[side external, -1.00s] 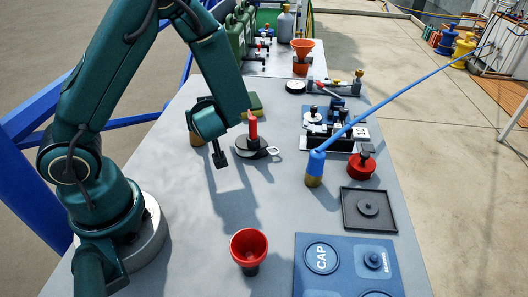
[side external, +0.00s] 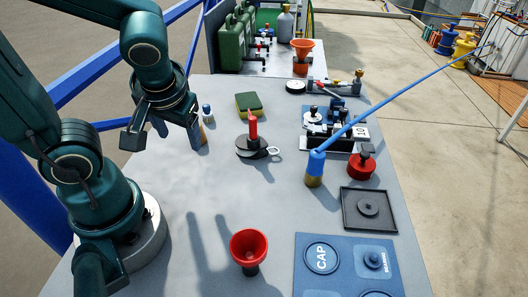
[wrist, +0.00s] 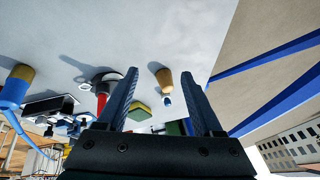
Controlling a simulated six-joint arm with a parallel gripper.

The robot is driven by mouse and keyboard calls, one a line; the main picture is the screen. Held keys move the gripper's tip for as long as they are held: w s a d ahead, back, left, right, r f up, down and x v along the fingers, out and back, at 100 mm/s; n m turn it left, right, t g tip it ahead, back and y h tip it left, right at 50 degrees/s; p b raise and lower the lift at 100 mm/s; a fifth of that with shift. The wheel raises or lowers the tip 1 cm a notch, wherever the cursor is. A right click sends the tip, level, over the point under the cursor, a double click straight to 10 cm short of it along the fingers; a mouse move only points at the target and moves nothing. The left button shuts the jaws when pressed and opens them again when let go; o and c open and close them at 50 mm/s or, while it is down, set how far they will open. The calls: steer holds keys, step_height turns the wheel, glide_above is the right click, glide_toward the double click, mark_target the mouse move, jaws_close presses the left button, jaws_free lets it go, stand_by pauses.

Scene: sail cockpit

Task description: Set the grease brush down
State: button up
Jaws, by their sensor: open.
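My gripper (side external: 162,140) is open, raised over the left edge of the table. Nothing is between its fingers. A small tan upright thing (side external: 201,138) with a blue and white top, apparently the grease brush, stands on the table just right of my gripper, partly hidden by a finger. In the wrist view the same thing (wrist: 162,80) shows beyond the gap between the fingertips, apart from both. I cannot tell for certain that it is the brush.
A black base with a red upright (side external: 253,128) and a green-and-yellow sponge (side external: 248,104) stand to its right. A red funnel cup (side external: 248,252) is at the front. A blue-and-gold thing (side external: 314,170) has a long blue rod. The left-front tabletop is clear.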

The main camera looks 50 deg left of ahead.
steer(key=d+r+m+t+h, duration=0.3)
steer(key=d+r+m+h, duration=0.1)
steer(key=d, duration=0.4)
steer(key=r+m, duration=0.1)
steer(key=m, duration=0.1)
steer(key=shift+w+m+t+h, duration=0.3)
steer(key=shift+m+t+h, duration=0.1)
